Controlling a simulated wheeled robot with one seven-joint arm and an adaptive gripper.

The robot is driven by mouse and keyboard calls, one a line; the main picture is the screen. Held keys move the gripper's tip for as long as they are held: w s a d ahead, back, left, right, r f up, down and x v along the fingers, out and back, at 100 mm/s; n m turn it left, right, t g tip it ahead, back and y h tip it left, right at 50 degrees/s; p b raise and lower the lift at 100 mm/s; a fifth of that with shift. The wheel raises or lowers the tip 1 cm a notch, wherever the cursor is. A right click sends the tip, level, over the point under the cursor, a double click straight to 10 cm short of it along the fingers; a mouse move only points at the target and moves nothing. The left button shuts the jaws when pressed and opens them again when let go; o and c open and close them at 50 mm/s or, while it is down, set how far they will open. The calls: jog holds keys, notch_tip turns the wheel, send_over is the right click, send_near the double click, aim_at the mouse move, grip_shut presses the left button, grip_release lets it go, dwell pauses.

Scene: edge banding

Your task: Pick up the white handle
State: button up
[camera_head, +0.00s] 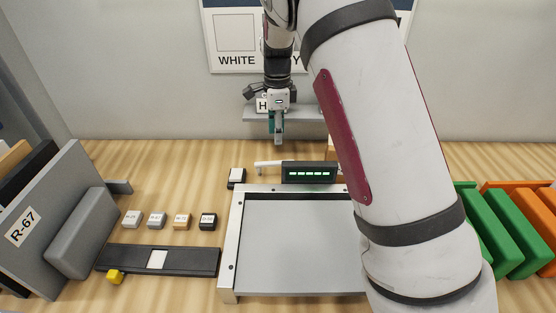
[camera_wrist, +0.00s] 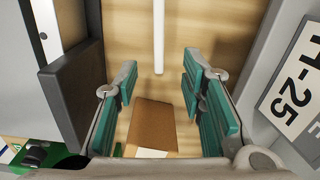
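A thin white handle (camera_head: 267,164) lies behind the press-like frame, at the left of a dark display box. In the wrist view the white handle (camera_wrist: 158,36) runs down from the top edge, and its near end stops just beyond my fingertips. My gripper (camera_head: 278,140) hangs with its fingers down, behind the handle in the head view. In the wrist view my gripper (camera_wrist: 162,85) is open, its teal pads wide apart. A brown block (camera_wrist: 152,125) shows between the fingers, apparently below them. Whether the white bar joins the box is unclear.
The dark display box (camera_head: 309,173) shows green lights. A shelf with an H-25 sign (camera_wrist: 300,85) is close on the wrist view's right. Several small labelled blocks (camera_head: 181,222) and a black holder (camera_head: 190,262) lie left of the grey-topped frame (camera_head: 233,262). Green panels (camera_head: 505,235) stand right.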

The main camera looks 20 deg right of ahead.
aim_at(275, 162)
notch_tip(275, 162, down, 8)
jog(key=shift+r+b, duration=0.2)
jog(key=shift+b, duration=0.55)
jog(key=shift+a+f+b, duration=0.25)
jog(key=shift+f+b, duration=0.1)
jog(key=shift+f, duration=1)
jog(key=shift+a+f+b, duration=0.2)
jog(key=shift+f+b, duration=0.15)
jog(key=shift+f, duration=1)
jog(key=shift+r, duration=0.1)
jog(key=shift+c, duration=0.3)
grip_shut()
